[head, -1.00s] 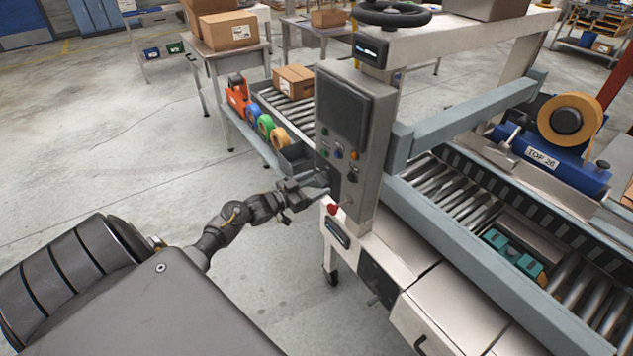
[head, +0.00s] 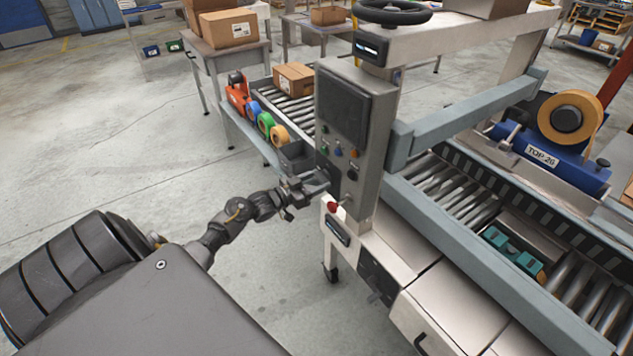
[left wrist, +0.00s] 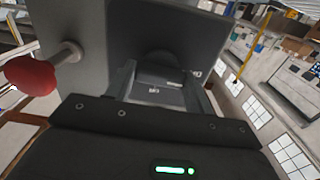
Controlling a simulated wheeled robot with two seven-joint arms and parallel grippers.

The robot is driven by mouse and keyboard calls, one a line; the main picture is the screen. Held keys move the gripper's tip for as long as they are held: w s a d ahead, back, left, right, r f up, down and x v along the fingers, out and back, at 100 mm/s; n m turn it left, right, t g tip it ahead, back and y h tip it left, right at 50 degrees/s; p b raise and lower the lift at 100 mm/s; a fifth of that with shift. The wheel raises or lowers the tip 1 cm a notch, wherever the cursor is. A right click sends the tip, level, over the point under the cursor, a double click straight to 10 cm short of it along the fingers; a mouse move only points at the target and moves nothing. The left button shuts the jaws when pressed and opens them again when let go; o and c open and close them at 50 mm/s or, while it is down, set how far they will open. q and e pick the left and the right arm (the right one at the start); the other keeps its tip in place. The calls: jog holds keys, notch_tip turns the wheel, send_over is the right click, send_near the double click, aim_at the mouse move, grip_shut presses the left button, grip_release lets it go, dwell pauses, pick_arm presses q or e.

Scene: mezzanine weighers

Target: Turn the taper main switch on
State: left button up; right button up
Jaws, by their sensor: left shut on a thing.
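The taper's grey control box (head: 366,128) stands on the near side of the machine, with a dark screen and small coloured buttons. My left gripper (head: 322,182) is at the lower left of this box. In the left wrist view my left gripper (left wrist: 158,92) is shut on a dark part at the box, seemingly the main switch (left wrist: 157,62), which shows as a dark rounded shape beyond the fingers. The fingers hide most of it, and its on or off position cannot be read. My right gripper is not in view.
A red mushroom button (head: 332,207) sticks out just below the gripper; it is close at the left in the left wrist view (left wrist: 30,75). A roller conveyor (head: 290,103) with a carton (head: 294,78) lies behind. Open floor (head: 130,150) is at the left.

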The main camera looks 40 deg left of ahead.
pick_arm(q)
jog(key=m+b, duration=0.2)
jog(key=m, duration=0.2)
jog(key=shift+f+m, duration=0.15)
jog(key=shift+m, duration=0.25)
jog(key=m+b, duration=0.3)
jog(key=m, duration=0.1)
jog(key=shift+m, duration=0.3)
jog(key=m+b, duration=0.2)
jog(key=m, duration=0.3)
jog(key=shift+b, duration=0.4)
jog(key=shift+m+b, duration=0.8)
jog(key=shift+m, duration=0.8)
jog(key=o, duration=1)
